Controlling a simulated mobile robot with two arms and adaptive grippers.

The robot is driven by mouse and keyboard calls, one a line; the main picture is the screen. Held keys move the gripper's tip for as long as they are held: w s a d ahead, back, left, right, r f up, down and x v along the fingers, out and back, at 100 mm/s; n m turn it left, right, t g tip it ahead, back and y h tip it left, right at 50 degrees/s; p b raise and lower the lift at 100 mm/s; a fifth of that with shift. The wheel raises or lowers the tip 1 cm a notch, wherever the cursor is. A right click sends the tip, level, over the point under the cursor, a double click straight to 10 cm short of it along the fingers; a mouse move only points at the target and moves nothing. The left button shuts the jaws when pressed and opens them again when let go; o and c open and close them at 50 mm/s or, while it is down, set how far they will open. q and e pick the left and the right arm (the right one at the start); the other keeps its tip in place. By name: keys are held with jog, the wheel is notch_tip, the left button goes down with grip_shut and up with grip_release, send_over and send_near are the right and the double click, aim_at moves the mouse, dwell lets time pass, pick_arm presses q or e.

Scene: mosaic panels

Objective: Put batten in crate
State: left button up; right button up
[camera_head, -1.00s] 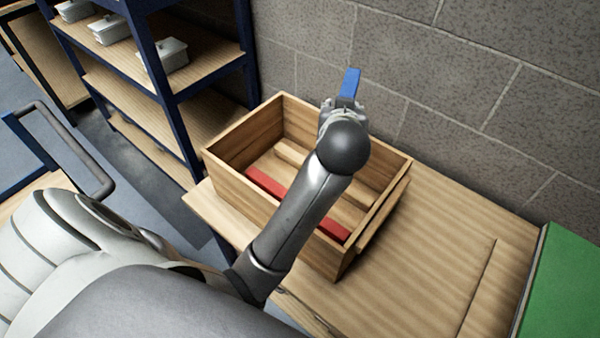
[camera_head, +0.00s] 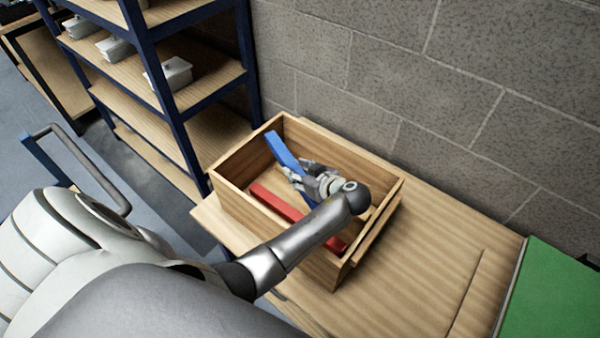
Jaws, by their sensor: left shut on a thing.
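An open wooden crate (camera_head: 238,195) stands on a wooden table beside the wall. A blue batten (camera_head: 279,148) is held by my left gripper (camera_head: 296,178), which is shut on it. The batten's far end is over the crate's inside, near its back left corner, tilted in the picture; whether it touches the crate floor I cannot tell. A red batten (camera_head: 276,202) lies in the crate, and my left arm hides part of it. My right gripper is not in view.
The wooden table top (camera_head: 420,260) is clear to the right of the crate. A green panel (camera_head: 555,290) is at the far right. A blue-framed shelf rack (camera_head: 190,145) with small white boxes (camera_head: 168,74) stands at the left. A grey block wall is behind.

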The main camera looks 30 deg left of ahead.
pick_arm(q)
notch_tip(320, 180, down, 3)
jog(key=shift+w+r, duration=0.1)
notch_tip(320, 180, down, 5)
jog(key=shift+r, duration=0.15)
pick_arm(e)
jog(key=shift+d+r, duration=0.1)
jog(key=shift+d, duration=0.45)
pick_arm(q)
jog(key=shift+f+b, duration=0.55)
jog(key=shift+b, duration=0.1)
jog(key=o, duration=1.2)
jog(key=shift+s+f, duration=0.2)
jog(key=shift+s, duration=0.05)
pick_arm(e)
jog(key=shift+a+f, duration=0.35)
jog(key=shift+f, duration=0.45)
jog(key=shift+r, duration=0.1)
